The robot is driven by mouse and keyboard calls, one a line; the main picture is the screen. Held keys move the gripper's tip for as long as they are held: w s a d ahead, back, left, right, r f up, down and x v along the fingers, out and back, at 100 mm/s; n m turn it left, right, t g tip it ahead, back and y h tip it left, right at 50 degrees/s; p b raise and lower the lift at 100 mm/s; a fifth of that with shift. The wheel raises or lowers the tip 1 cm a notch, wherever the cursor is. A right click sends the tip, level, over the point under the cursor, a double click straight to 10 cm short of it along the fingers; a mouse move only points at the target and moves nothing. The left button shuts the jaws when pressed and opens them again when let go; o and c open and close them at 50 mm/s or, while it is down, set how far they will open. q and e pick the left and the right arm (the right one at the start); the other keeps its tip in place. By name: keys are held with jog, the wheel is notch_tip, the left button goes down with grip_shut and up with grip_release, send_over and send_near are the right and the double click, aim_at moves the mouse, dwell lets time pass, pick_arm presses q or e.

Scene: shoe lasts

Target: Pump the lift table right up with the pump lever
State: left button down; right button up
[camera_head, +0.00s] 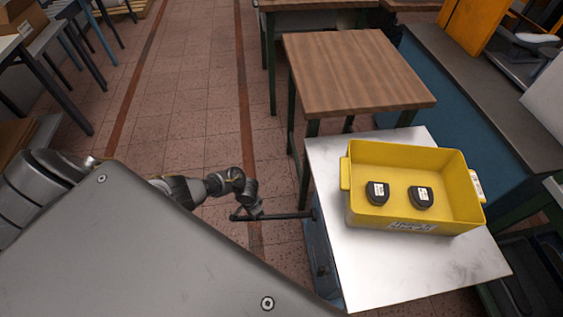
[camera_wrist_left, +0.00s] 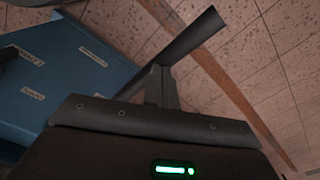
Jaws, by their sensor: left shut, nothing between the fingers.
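The lift table (camera_head: 325,160) has a pale metal top and a blue body at the right of the head view. Its blue side (camera_wrist_left: 70,75) also shows in the left wrist view. The dark pump lever (camera_head: 288,215) sticks out to the left from the table's side, roughly level. In the left wrist view the lever (camera_wrist_left: 193,38) crosses just beyond the fingertips. My left gripper (camera_head: 256,213) is shut and empty, right at the lever near its outer end. Whether the fingers touch it I cannot tell. My right gripper is not in view.
A yellow crate (camera_head: 467,200) with two dark, labelled pieces (camera_head: 421,196) stands on the lift table. A wooden-topped table (camera_head: 355,70) stands behind it, its top apparently higher. A blue-fronted bench (camera_head: 470,95) is at the right. Tiled floor is open to the left.

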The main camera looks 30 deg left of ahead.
pick_arm(q)
notch_tip(320, 180, up, 9)
jog(key=w+d+p, duration=0.1)
jog(key=p, duration=0.6)
jog(key=shift+d+r, duration=0.15)
jog(key=shift+r, duration=0.05)
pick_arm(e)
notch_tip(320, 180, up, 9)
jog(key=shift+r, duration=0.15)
pick_arm(q)
jog(key=shift+w, duration=0.1)
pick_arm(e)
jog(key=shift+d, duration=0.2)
pick_arm(q)
jog(key=shift+f, duration=0.1)
